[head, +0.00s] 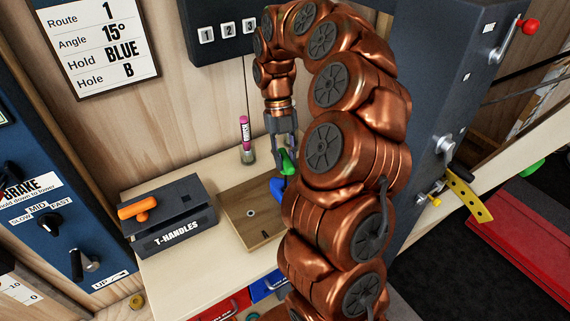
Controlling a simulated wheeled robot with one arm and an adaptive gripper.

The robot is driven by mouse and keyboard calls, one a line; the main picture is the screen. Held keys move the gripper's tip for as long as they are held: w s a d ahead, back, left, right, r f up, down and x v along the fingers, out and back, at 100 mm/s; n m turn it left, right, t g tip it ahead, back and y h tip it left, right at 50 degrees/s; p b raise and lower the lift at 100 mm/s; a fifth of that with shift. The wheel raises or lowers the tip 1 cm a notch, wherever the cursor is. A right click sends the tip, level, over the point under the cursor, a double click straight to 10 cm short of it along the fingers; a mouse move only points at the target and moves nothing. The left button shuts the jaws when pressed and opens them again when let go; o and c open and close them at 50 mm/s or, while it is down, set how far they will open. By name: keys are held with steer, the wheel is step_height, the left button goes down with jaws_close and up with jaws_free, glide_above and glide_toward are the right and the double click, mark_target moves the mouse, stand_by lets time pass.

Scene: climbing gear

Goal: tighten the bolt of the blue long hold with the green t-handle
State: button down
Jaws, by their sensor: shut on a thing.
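My gripper (283,146) points down from the arched copper arm and is shut on the green t-handle (287,162). The green t-handle is just above a blue hold (277,187), whose right part is hidden behind my arm. The blue hold is on a wooden board (238,206) on the bench. The hold's bolt and the lower end of the t-handle are hidden, so I cannot tell whether they are engaged.
A dark T-HANDLES box (172,225) with an orange t-handle (137,208) stands left of the board. A pink marker (245,133) stands in a small holder behind it. A sign (98,40) reads Route 1, Angle 15°, Hold BLUE, Hole B. A grey cabinet (440,60) stands at right.

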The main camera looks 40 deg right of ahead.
steer(key=b, duration=0.2)
steer(key=shift+f+b, duration=0.3)
steer(key=shift+b, duration=0.05)
steer(key=m+b, duration=0.1)
steer(key=b, duration=0.2)
steer(key=shift+y, duration=0.3)
steer(key=shift+m+t+b, duration=0.3)
steer(key=shift+m+b, duration=0.1)
steer(key=shift+b, duration=0.1)
steer(key=m+y+b, duration=0.1)
steer(key=m+b, duration=0.2)
steer(key=shift+t, duration=0.3)
steer(key=m+t+y+b, duration=0.1)
steer(key=m+b, duration=0.2)
steer(key=m, duration=0.1)
steer(key=shift+s+r+m+t, duration=0.1)
steer(key=shift+r+m+t, duration=0.25)
steer(key=shift+m, duration=0.65)
steer(key=m+p, duration=0.1)
steer(key=m+t+p, duration=0.1)
steer(key=m, duration=0.1)
steer(key=shift+r+t+y, duration=0.1)
steer(key=shift+t+y, duration=0.15)
steer(key=shift+y, duration=0.05)
steer(key=m+p, duration=0.2)
steer(key=m+t+p, duration=0.1)
steer(key=m+p, duration=0.1)
steer(key=p, duration=0.1)
steer(key=shift+m+t, duration=0.3)
steer(key=shift+m, duration=0.1)
